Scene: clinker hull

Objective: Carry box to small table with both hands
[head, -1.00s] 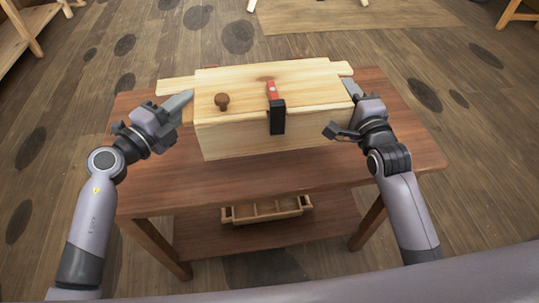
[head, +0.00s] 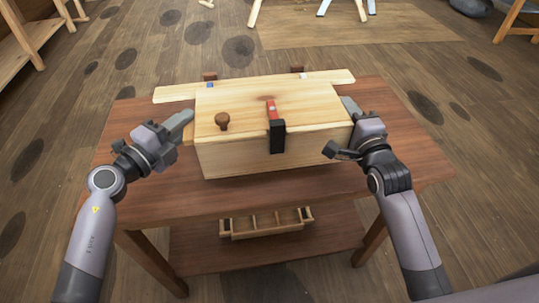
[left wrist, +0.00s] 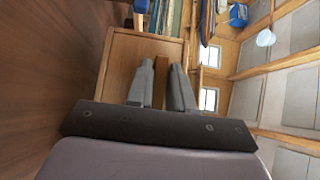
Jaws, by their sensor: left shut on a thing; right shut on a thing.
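My left gripper (head: 187,122) is shut on the handle at the box's left end. The left wrist view shows that wooden handle (left wrist: 161,82) between the two grey fingers, with the box's end panel (left wrist: 122,66) behind. My right gripper (head: 349,108) is shut at the box's right end, its grip mostly hidden.
A long pale plank (head: 318,78) lies behind the box on the table, with small clamp-like pieces near it. A divided wooden tray (head: 265,223) rests on the table's lower shelf. A wooden bench (head: 30,45) stands at far left. Floor around the table looks clear.

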